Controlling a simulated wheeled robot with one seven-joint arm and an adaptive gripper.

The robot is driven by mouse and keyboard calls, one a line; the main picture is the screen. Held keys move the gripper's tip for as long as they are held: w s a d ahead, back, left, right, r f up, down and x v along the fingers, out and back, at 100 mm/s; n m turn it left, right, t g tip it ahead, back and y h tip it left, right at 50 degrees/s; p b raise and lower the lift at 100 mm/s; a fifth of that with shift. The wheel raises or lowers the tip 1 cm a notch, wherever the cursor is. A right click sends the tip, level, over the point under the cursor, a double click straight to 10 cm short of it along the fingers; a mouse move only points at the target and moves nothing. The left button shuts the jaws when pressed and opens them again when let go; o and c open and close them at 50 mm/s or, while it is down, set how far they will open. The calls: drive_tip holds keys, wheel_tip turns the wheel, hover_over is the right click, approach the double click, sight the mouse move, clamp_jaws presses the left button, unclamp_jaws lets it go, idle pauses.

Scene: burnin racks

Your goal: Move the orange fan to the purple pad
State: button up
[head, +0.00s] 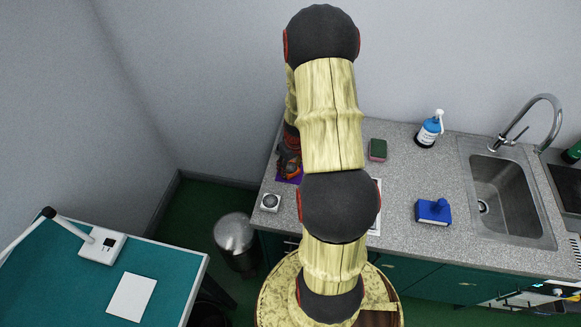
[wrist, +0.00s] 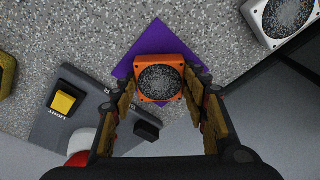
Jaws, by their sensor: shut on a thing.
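The orange fan (wrist: 160,77) is a square orange housing with a grey speckled round face. In the wrist view it is between the two fingers of my gripper (wrist: 164,98), which is shut on it. The purple pad (wrist: 127,68) lies on the grey speckled counter, and the fan is over it in this view; I cannot tell whether they touch. In the head view my gripper (head: 290,163) is at the counter's left end, with the purple pad (head: 281,178) showing around it. The fan (head: 292,171) is mostly hidden there by my gripper.
A white fan (wrist: 278,17) stands near the pad, also in the head view (head: 270,202). A grey panel (wrist: 75,105) with a yellow button lies beside my gripper. A green sponge (head: 377,149), blue object (head: 433,211), bottle (head: 429,130) and sink (head: 503,197) are farther right.

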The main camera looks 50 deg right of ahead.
drive_tip(key=shift+f, duration=0.2)
drive_tip(key=o, duration=1.1)
drive_tip(key=shift+o, duration=0.3)
drive_tip(key=shift+r, duration=0.1)
